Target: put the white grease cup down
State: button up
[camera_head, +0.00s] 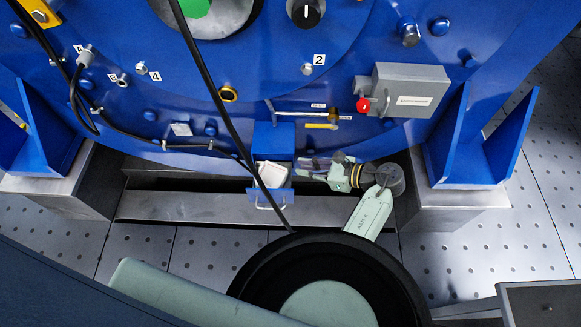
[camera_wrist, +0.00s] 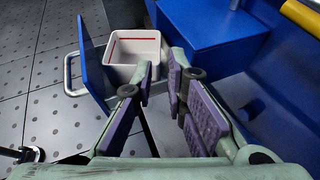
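The white grease cup (camera_head: 272,174) is a square, open-topped cup in the opened blue drawer (camera_head: 258,194) below a blue box. In the wrist view the cup (camera_wrist: 123,72) looks upright, with a red line inside its far wall. My gripper (camera_head: 304,168) is just right of the cup in the head view. In the wrist view its purple-padded fingers (camera_wrist: 164,66) have a narrow gap between them, and the tips are at the cup's near right corner. The left fingertip overlaps the cup's edge in the picture; whether it touches is unclear. The cup's lower part is hidden.
The blue box (camera_head: 273,140) stands directly behind the drawer. A grey switch box (camera_head: 408,90) with a red knob is up to the right, and a brass-ended lever (camera_head: 310,114) is above my gripper. A black cable (camera_head: 222,105) hangs across the head view. Perforated floor lies in front.

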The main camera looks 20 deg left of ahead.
jog(key=shift+v, duration=1.65)
